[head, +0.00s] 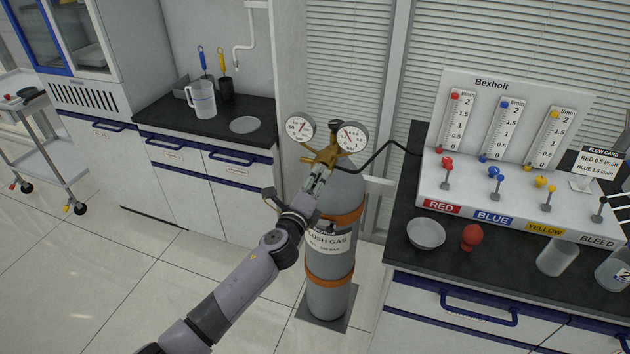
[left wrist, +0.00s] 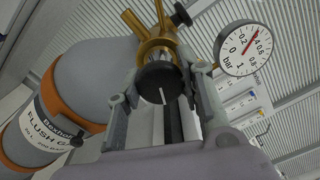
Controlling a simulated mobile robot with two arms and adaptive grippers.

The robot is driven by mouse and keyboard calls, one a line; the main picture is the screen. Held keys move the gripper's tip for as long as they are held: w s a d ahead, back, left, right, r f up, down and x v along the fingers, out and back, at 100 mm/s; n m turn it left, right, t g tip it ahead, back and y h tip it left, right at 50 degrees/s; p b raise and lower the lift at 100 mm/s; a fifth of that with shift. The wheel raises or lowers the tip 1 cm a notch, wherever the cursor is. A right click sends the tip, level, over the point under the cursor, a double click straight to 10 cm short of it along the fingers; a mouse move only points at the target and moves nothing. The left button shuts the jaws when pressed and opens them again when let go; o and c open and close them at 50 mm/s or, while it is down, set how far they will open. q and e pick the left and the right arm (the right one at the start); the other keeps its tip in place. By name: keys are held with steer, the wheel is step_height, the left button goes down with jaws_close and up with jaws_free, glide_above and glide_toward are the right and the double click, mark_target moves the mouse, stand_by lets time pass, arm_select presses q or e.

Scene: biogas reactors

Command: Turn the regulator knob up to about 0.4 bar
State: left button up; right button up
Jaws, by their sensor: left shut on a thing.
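The regulator (head: 330,155) is brass with two round gauges and sits on top of the grey flush gas cylinder (head: 327,285). My left gripper (head: 314,186) reaches it from below. In the left wrist view, its two fingers (left wrist: 160,98) are shut on the black regulator knob (left wrist: 160,82), one on each side. A white mark shows on the knob's face. The low-pressure gauge (left wrist: 243,50), marked in bar, is to the right of the knob; its red needle points up and right, close to 0.4. My right gripper is not in view.
A black hose (head: 390,150) runs from the regulator to the Bexholt flow panel (head: 470,190) on the right bench. A bowl (head: 425,233), a red bulb (head: 472,237) and beakers stand before the panel. A jug (head: 202,100) stands on the back counter.

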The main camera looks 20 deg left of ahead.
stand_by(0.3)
arm_select(q)
steer(key=o, duration=1.2)
steer(key=shift+s, duration=0.1)
steer(key=s, duration=1.1)
steer(key=shift+s+a, duration=0.2)
steer(key=shift+s, duration=0.2)
